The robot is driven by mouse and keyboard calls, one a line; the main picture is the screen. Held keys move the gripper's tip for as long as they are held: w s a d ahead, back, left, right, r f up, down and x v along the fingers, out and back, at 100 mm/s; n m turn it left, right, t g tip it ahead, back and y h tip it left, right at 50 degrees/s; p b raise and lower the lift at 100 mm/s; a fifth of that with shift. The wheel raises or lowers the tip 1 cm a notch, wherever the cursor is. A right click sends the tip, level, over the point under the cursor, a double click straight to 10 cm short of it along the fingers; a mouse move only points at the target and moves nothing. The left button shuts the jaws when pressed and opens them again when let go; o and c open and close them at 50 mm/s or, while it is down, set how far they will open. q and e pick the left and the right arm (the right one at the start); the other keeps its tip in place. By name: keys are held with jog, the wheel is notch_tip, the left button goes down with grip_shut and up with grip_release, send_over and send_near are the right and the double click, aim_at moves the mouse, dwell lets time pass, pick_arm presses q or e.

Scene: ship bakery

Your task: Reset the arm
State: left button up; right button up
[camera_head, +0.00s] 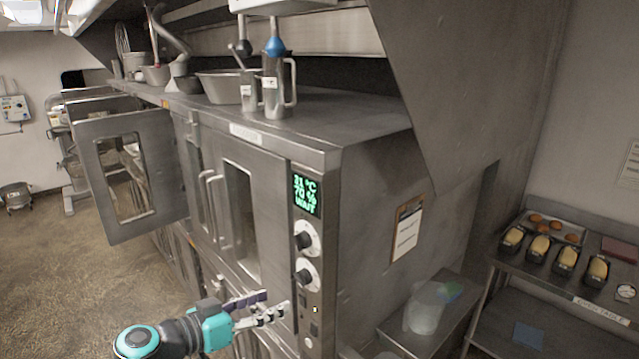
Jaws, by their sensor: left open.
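My left arm comes in at the bottom, and my left gripper (272,305) is open with nothing seen between its fingers. It is in front of the lower part of a steel proofer cabinet (329,220), near its control panel. I cannot tell whether the fingers touch the cabinet. The panel has a green display (307,194) reading 31 °C, 70 % and WAIT, with two round knobs (307,238) below it. My right gripper is not in view.
A cabinet door (108,228) stands open at the left. Jugs (277,85) and bowls stand on the cabinet top. At the right, a table (550,278) holds several loaf tins (566,258) and a tray of buns. A low steel surface (408,340) bears a clear container (424,312). The left floor is mostly clear.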

pick_arm(q)
jog(key=s+d+f+n+g+y+b, duration=0.25)
jog(key=s+f+b, duration=0.35)
jog(key=f, duration=0.8)
jog(key=s+a+f+n+y+b, duration=0.1)
jog(key=s+a+f+y+b, duration=0.2)
jog(key=f, duration=0.4)
jog(key=s+a+f+n+g+y+b, duration=0.1)
jog(key=s+a+f+n+y+b, duration=0.1)
jog(key=s+f, duration=0.5)
jog(key=a+y+b, duration=0.1)
jog(key=y, duration=0.1)
jog(key=shift+a+f+y, duration=0.2)
jog(key=shift+a+y, duration=0.1)
jog(key=shift+y, duration=0.05)
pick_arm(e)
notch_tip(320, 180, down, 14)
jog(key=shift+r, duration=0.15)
pick_arm(q)
jog(key=shift+g, duration=0.25)
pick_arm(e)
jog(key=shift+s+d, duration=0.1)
